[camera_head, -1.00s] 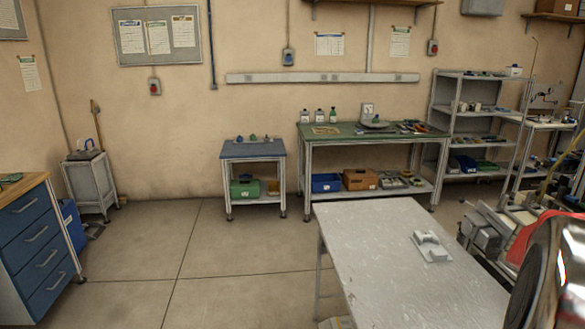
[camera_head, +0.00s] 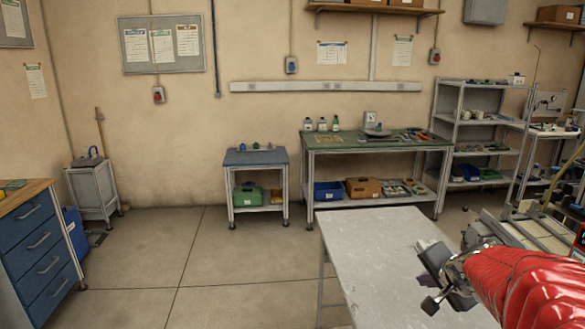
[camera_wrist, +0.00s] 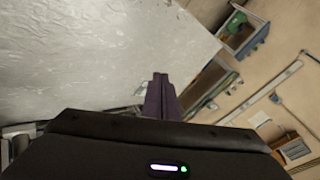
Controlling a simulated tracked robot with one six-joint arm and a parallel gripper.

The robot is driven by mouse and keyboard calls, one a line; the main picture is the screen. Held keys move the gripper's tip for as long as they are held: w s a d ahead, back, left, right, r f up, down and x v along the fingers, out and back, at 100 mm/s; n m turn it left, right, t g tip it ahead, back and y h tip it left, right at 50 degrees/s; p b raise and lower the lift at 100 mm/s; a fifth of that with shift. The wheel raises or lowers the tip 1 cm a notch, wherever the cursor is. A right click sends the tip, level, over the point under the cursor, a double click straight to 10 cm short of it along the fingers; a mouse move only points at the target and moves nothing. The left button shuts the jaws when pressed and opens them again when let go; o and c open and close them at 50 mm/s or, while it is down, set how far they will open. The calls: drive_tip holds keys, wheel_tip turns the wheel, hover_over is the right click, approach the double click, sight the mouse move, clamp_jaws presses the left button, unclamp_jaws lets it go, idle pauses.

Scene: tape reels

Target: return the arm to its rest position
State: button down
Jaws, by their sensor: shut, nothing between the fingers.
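My gripper (camera_head: 428,250) is at the right of the head view, over the right part of the near grey table (camera_head: 370,260). Its dark purple fingers are shut and empty, and they point away toward the back of the room. My red-sleeved arm reaches in from the right edge. In the wrist view the closed fingers (camera_wrist: 159,95) stand at the middle, beside the pale table top (camera_wrist: 90,50). The small white fixture on the table is mostly or wholly hidden behind my gripper in the head view.
A green-topped workbench (camera_head: 350,142) stands at the back wall, with a small blue-topped table (camera_head: 255,157) to its left. Shelves (camera_head: 470,118) and cluttered equipment fill the right side. A blue drawer cabinet (camera_head: 38,245) stands at the left. The floor between is clear.

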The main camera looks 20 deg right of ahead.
drive_tip(key=s+a+n+g+y, duration=0.1)
drive_tip(key=s+a+n, duration=0.3)
drive_tip(key=a, duration=0.6)
drive_tip(key=s+a+n+g+y, duration=0.1)
drive_tip(key=s+a+n, duration=0.4)
drive_tip(key=a, duration=0.5)
drive_tip(key=s+a+n+g+y, duration=0.1)
drive_tip(key=s+a+n, duration=0.4)
drive_tip(key=a, duration=0.5)
drive_tip(key=shift+s+r+n, duration=0.15)
drive_tip(key=shift+r+n, duration=0.3)
drive_tip(key=shift+n, duration=0.35)
drive_tip(key=shift+a, duration=0.1)
